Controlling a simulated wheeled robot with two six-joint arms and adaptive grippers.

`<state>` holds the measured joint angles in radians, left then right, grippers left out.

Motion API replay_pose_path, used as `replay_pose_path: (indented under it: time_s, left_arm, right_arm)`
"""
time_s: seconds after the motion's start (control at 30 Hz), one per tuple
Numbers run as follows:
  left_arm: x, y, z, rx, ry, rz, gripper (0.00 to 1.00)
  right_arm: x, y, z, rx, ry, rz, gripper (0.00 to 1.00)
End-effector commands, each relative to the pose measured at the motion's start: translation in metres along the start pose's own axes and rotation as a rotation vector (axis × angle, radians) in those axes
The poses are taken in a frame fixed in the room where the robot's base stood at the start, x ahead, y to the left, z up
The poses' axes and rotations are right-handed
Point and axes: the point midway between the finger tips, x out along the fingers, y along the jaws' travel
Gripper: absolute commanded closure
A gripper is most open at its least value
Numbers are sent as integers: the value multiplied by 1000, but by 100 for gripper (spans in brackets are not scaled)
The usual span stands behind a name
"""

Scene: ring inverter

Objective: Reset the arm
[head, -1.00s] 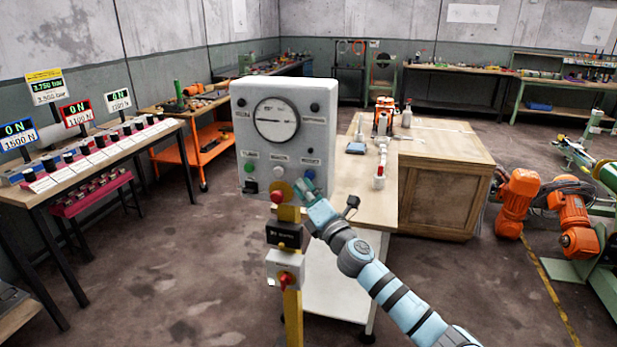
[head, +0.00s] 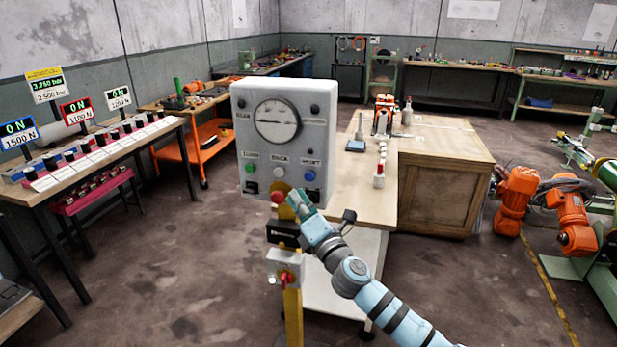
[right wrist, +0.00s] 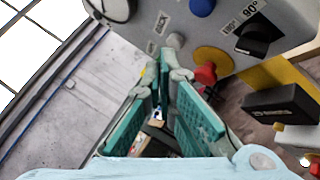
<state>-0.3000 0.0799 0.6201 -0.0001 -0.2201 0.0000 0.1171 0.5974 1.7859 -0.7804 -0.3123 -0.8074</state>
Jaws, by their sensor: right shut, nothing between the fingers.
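A grey control box (head: 285,125) with a round dial stands on a yellow post (head: 292,315). Its lower face has a green button (head: 250,168), a white button (head: 279,172) and a blue button (head: 310,175). My right gripper (head: 295,199) is shut and empty, just right of the red button in the head view. In the right wrist view, the shut fingers (right wrist: 166,76) point toward the box's lower edge, beside the red button (right wrist: 206,73); contact cannot be told. My left gripper is out of view.
A black rotary switch (right wrist: 258,36) is on the box. A black module (head: 283,234) and a red switch (head: 285,277) sit lower on the post. A wooden workbench (head: 445,150) is behind, and a table with displays (head: 130,145) is at left.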

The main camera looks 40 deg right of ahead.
Motion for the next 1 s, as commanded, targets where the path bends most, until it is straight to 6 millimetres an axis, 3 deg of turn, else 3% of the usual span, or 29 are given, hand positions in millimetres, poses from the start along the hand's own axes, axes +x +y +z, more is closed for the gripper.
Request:
replay_pose_path:
  time_s: [0.4,0.47,0.5,0.57,0.63,0.67,0.7,0.77,0.8,0.87,0.9,0.97,1.0]
  left_arm:
    - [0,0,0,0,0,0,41]
    - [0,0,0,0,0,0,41]
    - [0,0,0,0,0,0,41]
    - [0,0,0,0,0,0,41]
    - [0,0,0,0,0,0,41]
    - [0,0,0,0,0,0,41]
    - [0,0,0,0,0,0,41]
    - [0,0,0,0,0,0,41]
    - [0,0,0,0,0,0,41]
    - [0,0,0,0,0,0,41]
    - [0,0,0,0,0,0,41]
    - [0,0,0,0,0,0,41]
    - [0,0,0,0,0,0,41]
  right_arm:
    - [0,0,0,8,0,0,100]
    - [0,0,-1,64,4,1,100]
    - [1,-11,-4,164,13,-24,100]
    - [0,-46,-9,308,18,-107,100]
    - [-12,-104,-26,503,8,-245,100]
    - [-21,-132,-36,587,-2,-313,100]
    - [-39,-170,-52,699,-23,-411,100]
    - [-74,-224,-77,854,-69,-557,100]
    - [-102,-257,-95,946,-107,-653,100]
    - [-150,-300,-121,1068,-175,-792,100]
    - [-185,-325,-138,1137,-225,-881,100]
    - [-241,-356,-164,1229,-310,-1013,100]
    - [-281,-372,-180,1279,-370,-1098,100]
